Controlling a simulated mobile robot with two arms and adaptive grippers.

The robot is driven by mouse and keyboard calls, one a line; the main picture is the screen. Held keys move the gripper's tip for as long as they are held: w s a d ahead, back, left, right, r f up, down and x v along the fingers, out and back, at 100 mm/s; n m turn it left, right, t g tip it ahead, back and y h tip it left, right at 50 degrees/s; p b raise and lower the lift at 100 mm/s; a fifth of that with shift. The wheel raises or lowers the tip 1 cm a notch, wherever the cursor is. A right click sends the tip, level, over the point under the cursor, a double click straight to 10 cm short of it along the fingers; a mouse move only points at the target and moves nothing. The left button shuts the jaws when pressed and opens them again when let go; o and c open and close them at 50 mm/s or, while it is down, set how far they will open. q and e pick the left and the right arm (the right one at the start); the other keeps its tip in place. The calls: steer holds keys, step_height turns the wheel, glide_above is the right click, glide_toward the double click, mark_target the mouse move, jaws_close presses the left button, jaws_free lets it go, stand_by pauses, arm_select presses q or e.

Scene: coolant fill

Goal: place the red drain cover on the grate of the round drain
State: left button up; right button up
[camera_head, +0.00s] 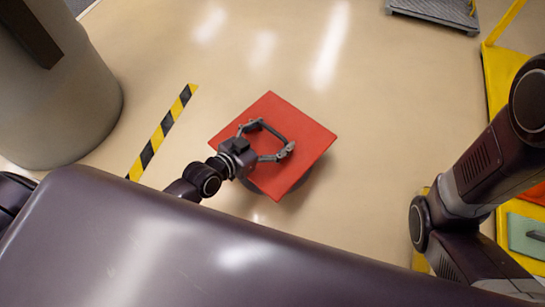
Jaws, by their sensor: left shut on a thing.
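The red drain cover (302,133) is a flat square plate, seen from above near the middle of the head view and turned like a diamond. My left gripper (274,139) is over the middle of the cover and shut on it; the exact part it grips is hard to make out. A dark curved edge shows under the cover's lower right side. I cannot tell whether that is the round drain or shadow, and no grate shows. My right arm comes in from the right, and its gripper is out of view.
A wide grey cylinder (75,110) stands at the upper left. A yellow and black floor stripe (162,131) lies left of the cover. A grey metal platform (435,9) is at the top right. A yellow frame (502,75) runs along the right. The floor above the cover is clear.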

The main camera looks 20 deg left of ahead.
arm_select(q)
step_height(320, 180, down, 10)
steer(key=b, duration=0.7)
steer(key=shift+f+b, duration=0.25)
steer(key=shift+b, duration=0.1)
steer(key=shift+r, duration=0.1)
steer(key=o, duration=1.6)
steer(key=shift+f, duration=0.25)
